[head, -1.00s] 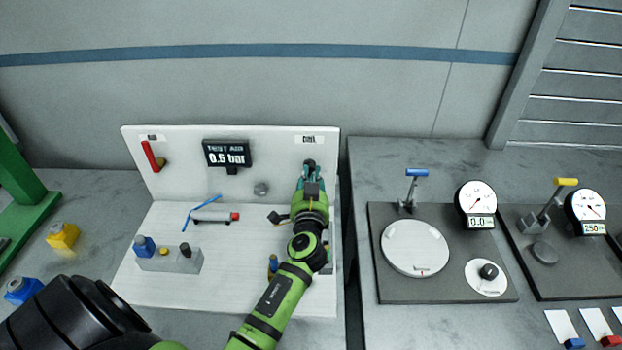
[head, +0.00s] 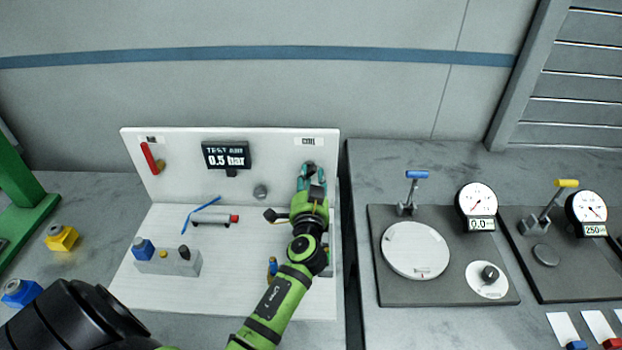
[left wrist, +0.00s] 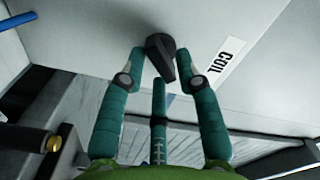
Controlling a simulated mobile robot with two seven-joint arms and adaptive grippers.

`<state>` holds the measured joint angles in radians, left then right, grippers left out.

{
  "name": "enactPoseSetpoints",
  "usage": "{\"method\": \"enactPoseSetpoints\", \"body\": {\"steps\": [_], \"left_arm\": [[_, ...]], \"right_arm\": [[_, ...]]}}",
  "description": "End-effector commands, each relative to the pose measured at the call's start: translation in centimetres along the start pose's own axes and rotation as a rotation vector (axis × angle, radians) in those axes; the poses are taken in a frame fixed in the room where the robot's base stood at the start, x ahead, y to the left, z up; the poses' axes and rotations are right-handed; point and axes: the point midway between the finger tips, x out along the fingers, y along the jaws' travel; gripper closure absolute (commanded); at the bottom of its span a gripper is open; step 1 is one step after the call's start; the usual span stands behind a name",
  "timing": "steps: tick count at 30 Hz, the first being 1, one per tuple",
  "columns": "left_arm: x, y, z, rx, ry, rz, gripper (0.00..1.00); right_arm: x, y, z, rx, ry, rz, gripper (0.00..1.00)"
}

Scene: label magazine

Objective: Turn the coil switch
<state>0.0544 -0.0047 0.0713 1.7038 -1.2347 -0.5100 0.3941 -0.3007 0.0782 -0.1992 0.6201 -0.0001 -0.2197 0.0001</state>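The coil switch is a black knob (left wrist: 161,56) on the white upright panel, beside the COIL label in the left wrist view (left wrist: 226,62). In the head view my own gripper hides the knob, and the label (head: 308,142) shows above it. My left gripper (head: 309,172) is up against the panel's right part. In the left wrist view its teal fingers (left wrist: 162,66) stand spread on either side of the knob, with narrow gaps showing. Its middle finger is below the knob. My right gripper is not in view.
The white panel also carries a red lever (head: 149,158), a display reading 0.5 bar (head: 227,155) and a grey round knob (head: 260,191). Gauge stations (head: 450,285) stand to the right.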

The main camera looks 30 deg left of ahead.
Motion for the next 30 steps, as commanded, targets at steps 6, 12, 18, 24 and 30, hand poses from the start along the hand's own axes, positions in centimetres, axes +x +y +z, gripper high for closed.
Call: {"method": "enactPoseSetpoints", "body": {"steps": [6,12,18,24,30], "left_arm": [[0.0,0.0,0.0,-0.001,0.000,0.000,0.56],[-0.6,0.1,0.0,-0.002,0.001,0.001,0.56],[-4.1,0.1,0.1,-0.003,-0.002,0.003,0.56],[-8.4,0.1,0.1,0.000,-0.002,0.003,0.56],[-11.2,0.1,0.1,0.000,-0.001,0.001,0.56]], "right_arm": [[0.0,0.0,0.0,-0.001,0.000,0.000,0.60],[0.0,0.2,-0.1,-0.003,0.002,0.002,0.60],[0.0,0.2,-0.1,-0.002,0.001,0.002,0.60],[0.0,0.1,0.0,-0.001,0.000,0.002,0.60],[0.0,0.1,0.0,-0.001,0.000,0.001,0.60]]}}
